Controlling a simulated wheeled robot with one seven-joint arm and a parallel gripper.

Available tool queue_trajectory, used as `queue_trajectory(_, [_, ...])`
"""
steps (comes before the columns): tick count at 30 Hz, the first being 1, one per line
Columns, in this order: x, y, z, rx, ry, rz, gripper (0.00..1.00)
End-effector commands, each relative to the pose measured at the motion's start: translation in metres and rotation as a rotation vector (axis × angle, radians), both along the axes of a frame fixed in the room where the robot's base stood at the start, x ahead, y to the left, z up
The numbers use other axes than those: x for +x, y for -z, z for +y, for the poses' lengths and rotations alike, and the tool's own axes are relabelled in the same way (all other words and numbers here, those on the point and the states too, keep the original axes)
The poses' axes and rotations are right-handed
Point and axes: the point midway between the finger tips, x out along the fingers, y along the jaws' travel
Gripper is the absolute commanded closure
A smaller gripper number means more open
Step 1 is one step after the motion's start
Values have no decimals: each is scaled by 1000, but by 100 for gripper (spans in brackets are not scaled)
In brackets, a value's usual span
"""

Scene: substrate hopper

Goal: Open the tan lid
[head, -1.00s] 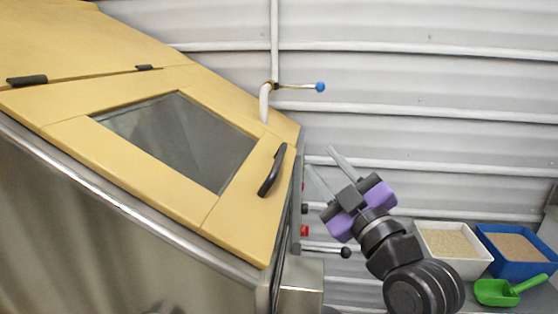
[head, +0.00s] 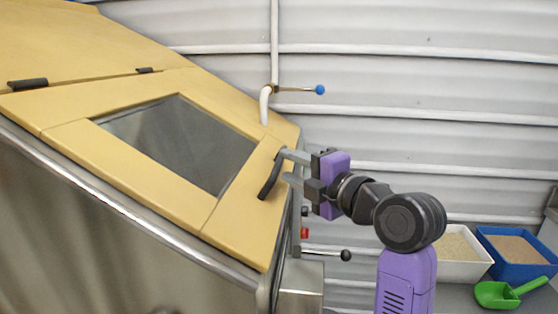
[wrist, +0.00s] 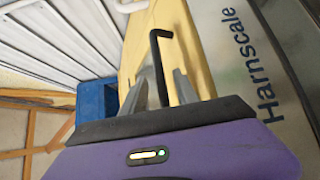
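The tan lid (head: 235,215) lies shut on the sloped top of the metal hopper, with a dark window (head: 180,143) in it. Its black bar handle (head: 269,178) is near the lid's right edge. My gripper (head: 286,167) is at the handle, coming from the right, with its two grey fingers spread apart. In the wrist view the handle (wrist: 155,62) shows between the fingers (wrist: 160,88), with a gap visible; I cannot tell if either finger touches it.
Black hinges (head: 27,84) sit at the lid's upper left. A blue-tipped lever (head: 319,89) stands behind, and a black-knobbed lever (head: 345,255) below my gripper. A white bin (head: 462,268), a blue bin (head: 530,270) and a green scoop (head: 497,294) are at lower right.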

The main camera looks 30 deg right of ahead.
Motion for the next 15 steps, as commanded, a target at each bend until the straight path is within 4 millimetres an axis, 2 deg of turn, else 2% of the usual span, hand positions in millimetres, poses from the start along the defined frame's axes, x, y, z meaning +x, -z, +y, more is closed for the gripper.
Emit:
queue_trajectory(6, [31, 0, 2, 2, -1, 0, 64])
queue_trajectory(15, [44, 2, 3, 2, 2, -1, 64])
